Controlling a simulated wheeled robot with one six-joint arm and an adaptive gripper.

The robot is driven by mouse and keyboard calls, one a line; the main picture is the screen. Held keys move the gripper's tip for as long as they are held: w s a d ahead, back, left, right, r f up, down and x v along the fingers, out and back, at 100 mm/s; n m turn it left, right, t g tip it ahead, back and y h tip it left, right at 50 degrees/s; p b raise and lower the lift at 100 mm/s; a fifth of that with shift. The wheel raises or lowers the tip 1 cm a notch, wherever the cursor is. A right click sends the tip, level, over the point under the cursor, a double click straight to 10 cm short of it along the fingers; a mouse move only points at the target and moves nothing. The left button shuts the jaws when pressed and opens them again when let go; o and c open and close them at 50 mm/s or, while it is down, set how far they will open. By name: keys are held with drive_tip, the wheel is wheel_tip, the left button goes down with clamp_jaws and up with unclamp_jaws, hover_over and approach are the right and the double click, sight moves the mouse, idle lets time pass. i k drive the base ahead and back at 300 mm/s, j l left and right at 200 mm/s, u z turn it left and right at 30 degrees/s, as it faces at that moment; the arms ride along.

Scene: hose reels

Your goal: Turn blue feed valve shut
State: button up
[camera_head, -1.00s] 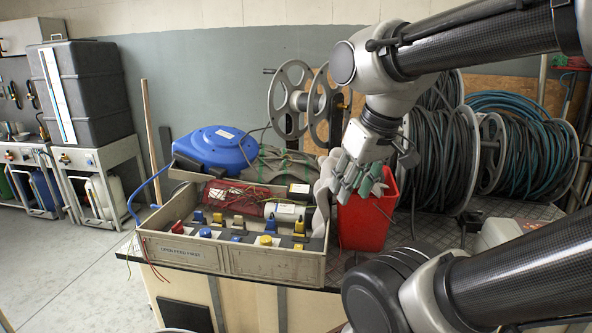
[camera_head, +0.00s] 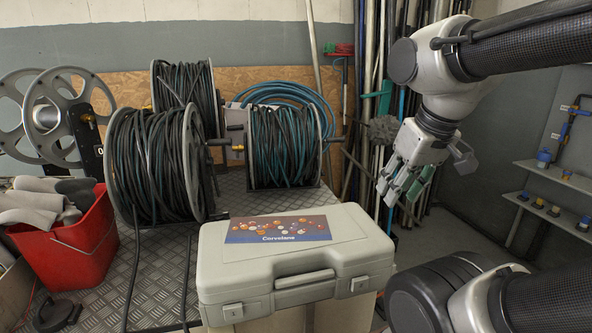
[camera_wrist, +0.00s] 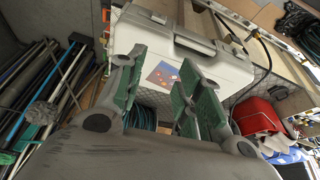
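A grey case (camera_head: 290,262) lies on the tread-plate bench (camera_head: 150,275). Hose reels (camera_head: 285,145) stand behind it. A red bucket (camera_head: 75,245) holding grey rolls is at left. Poles (camera_head: 375,90) lean behind my gripper. Shelves (camera_head: 560,180) with small valves line the right wall.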

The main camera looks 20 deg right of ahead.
sight(565, 127)
drive_tip(key=l+z, duration=0.2)
drive_tip(key=l, duration=0.25)
drive_tip(key=i+l+z, duration=0.15)
drive_tip(key=l, duration=0.3)
drive_tip(key=i+l+z, duration=0.2)
drive_tip(key=l, duration=0.25)
drive_tip(key=l+z, duration=0.2)
drive_tip(key=l, duration=0.25)
drive_tip(key=i+l+z, duration=0.15)
drive_tip(key=l, duration=0.2)
drive_tip(key=i+l+z, duration=0.2)
drive_tip(key=l, duration=0.2)
drive_tip(key=i+l+z, duration=0.15)
drive_tip(key=l, duration=0.2)
drive_tip(key=i+l+z, duration=0.45)
drive_tip(key=i, duration=0.25)
drive_tip(key=i+j+z, duration=0.25)
drive_tip(key=i+j, duration=0.45)
drive_tip(key=j, duration=0.15)
